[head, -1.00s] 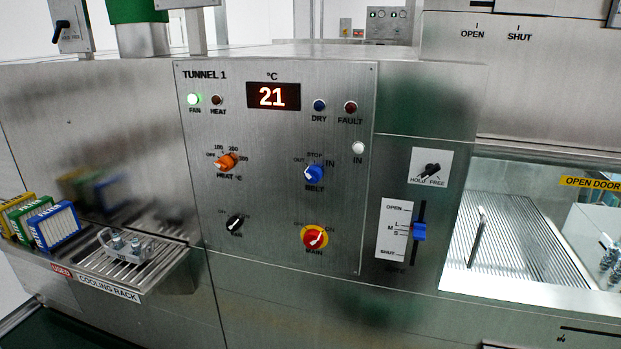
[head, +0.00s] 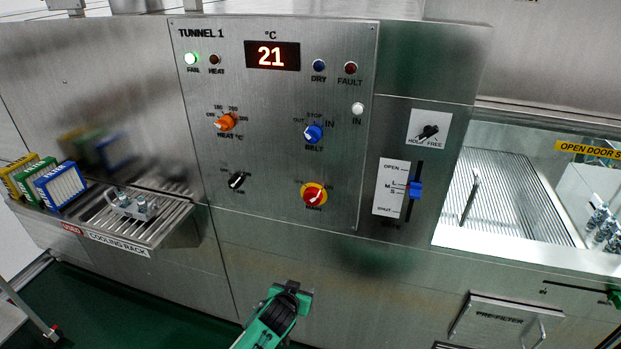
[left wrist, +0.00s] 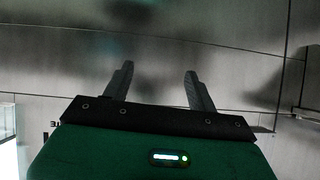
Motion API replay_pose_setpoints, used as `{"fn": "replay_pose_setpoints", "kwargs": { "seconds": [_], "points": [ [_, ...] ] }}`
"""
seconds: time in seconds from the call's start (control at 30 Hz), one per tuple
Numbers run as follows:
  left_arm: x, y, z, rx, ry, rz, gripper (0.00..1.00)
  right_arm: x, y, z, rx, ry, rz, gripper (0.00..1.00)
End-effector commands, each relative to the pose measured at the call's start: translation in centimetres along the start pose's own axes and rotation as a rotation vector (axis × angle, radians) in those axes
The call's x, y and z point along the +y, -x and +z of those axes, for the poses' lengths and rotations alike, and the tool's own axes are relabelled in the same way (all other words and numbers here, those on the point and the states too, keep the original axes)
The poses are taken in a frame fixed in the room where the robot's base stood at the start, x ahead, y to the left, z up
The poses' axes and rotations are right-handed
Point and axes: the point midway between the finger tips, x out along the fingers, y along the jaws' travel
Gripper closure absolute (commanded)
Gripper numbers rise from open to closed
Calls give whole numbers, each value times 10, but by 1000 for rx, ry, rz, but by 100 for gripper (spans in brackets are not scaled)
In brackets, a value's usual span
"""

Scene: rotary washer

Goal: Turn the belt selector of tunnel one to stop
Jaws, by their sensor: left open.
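The belt selector (head: 313,133) is a blue knob on the tunnel one panel (head: 275,205), with OUT at its left, STOP above and IN at its right. A pale mark shows at its lower left; I cannot tell surely which label it is set to. My left gripper (head: 290,290) is low in front of the machine, well below the panel and apart from the knob. The left wrist view shows its two fingers (left wrist: 158,82) apart with nothing between them, facing bare steel.
Other controls are close by: the orange heat knob (head: 225,122), black fan knob (head: 237,180), red main switch (head: 313,195) and blue slider (head: 415,189). The cooling rack (head: 165,222) juts out at left. The front below the panel is clear.

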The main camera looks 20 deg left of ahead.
Motion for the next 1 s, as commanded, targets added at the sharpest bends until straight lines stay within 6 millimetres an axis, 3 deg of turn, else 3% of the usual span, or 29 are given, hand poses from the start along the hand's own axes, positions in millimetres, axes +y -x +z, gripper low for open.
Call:
{"fn": "replay_pose_setpoints", "kwargs": {
  "seconds": [0.03,0.1,0.2,0.3,0.4,0.5,0.63,0.77,1.0],
  "points": [
    [1,20,-58,78,21,-5,42,0,7,-1,0,0,0,64],
    [1,50,-124,174,58,-12,42,0,11,-1,0,0,0,64],
    [0,102,-206,308,116,-17,42,0,17,-2,0,0,0,64],
    [-3,156,-267,423,171,-16,42,0,21,-2,0,0,0,64],
    [-6,200,-306,511,218,-10,42,1,24,-2,0,0,0,64],
    [-8,229,-327,564,250,-4,42,1,26,-3,0,0,0,64],
    [-9,242,-338,590,265,-3,42,1,28,-3,0,0,0,64],
    [-10,233,-345,590,265,-4,42,1,32,-3,1,0,0,64],
    [-14,198,-370,589,264,-5,42,1,48,-5,1,0,0,64]
  ]
}}
